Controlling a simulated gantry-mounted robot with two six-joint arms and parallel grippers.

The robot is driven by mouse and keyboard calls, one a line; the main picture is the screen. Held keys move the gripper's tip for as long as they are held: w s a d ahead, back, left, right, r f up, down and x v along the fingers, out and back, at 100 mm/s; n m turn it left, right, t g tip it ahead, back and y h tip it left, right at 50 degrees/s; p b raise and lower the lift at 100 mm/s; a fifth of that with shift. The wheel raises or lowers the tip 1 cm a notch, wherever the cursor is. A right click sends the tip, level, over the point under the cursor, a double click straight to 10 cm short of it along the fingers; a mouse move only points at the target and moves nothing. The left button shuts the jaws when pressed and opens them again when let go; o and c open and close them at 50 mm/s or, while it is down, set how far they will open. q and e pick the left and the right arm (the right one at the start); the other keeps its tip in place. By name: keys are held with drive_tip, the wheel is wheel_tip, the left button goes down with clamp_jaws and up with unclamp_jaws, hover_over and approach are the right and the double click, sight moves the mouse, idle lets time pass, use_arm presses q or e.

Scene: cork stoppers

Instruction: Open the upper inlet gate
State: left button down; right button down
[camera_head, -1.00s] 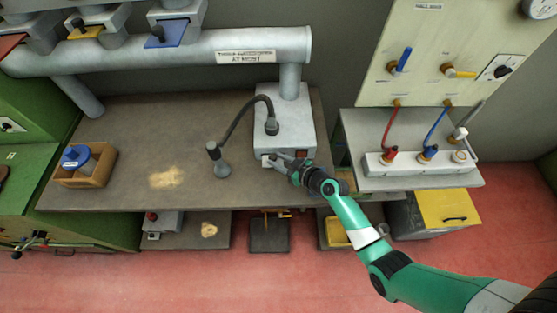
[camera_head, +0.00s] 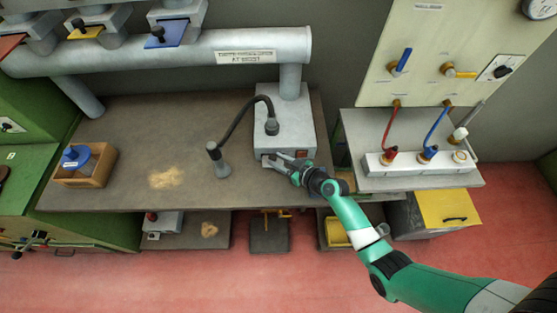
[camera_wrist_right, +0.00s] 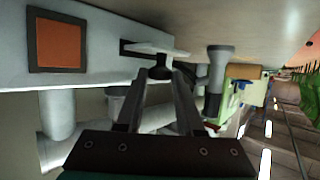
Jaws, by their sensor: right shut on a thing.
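A pale gate plate (camera_wrist_right: 158,48) with a dark knob (camera_wrist_right: 160,73) stands out from a dark slot in the front of the grey box, seen in the right wrist view. My right gripper (camera_wrist_right: 161,78) is shut on this knob. In the head view, my right gripper (camera_head: 276,159) is at the lower front edge of the grey box (camera_head: 284,122), where the pale plate is small and partly covered by the fingers. I cannot tell how far the plate is drawn out. My left gripper is not in view.
A flexible lamp-like hose (camera_head: 236,121) stands just left of my right gripper. A socket strip (camera_head: 420,162) with red and blue plugs is to the right. A wooden box (camera_head: 87,165) is far left on the bench (camera_head: 130,125). The middle of the bench is mostly clear.

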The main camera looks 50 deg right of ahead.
idle(0.4)
drive_tip(key=s+a+p, duration=0.1)
drive_tip(key=s+a, duration=0.3)
drive_tip(key=shift+d, duration=0.1)
drive_tip(key=c, duration=0.8)
unclamp_jaws()
drive_tip(key=shift+w, duration=0.1)
drive_tip(key=shift+c, duration=0.2)
